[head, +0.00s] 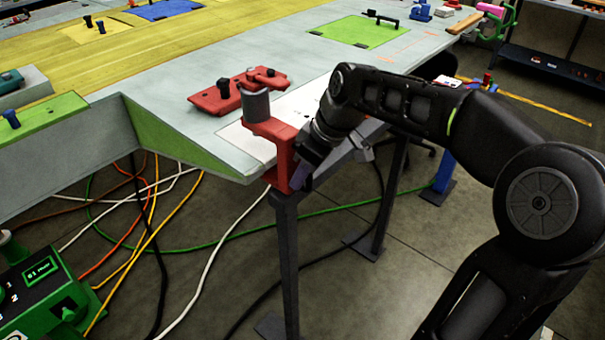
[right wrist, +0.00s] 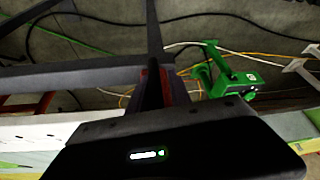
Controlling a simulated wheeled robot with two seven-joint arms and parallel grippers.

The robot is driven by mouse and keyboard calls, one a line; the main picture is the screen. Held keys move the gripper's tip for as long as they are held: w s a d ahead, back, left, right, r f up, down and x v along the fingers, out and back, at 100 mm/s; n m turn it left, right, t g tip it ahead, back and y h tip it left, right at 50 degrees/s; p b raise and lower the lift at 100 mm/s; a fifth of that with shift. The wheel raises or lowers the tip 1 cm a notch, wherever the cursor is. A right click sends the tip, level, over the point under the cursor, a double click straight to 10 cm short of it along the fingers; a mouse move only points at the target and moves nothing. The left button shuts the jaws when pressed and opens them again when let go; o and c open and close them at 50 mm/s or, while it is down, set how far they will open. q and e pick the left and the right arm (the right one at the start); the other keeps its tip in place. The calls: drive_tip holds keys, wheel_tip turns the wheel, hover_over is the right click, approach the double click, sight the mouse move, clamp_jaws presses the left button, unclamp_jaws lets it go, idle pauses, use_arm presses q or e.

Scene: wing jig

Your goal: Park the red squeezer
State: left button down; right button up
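The red squeezer (head: 283,150) is a red bracket-shaped tool with a grey cylinder (head: 255,104) at its top. It is upright at the front edge of the grey wing panel, with its lower part hanging in front of the edge. My right gripper (head: 300,174) is at the squeezer's lower right side, close against it. Its fingers are mostly hidden, so I cannot tell whether they grip it. In the right wrist view, a strip of red (right wrist: 168,88) shows beside a dark finger-like part. My left gripper is out of view.
A red plate (head: 212,100) lies on the wing panel (head: 190,68) behind the squeezer. Dark jig legs (head: 288,260) stand below the edge. Cables cross the floor. A green box (head: 45,290) stands at lower left. A green plate (head: 358,32) with a black handle lies farther back.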

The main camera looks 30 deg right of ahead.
drive_tip(key=v, duration=0.7)
drive_tip(key=shift+s+r, duration=0.15)
drive_tip(key=shift+r, duration=0.1)
drive_tip(key=shift+r, duration=0.15)
drive_tip(key=p+v, duration=0.8)
drive_tip(key=v, duration=0.5)
drive_tip(key=shift+s+r+p, duration=0.2)
drive_tip(key=shift+r+p, duration=0.05)
drive_tip(key=shift+p, duration=0.1)
drive_tip(key=shift+d, duration=0.1)
idle(0.4)
idle(0.5)
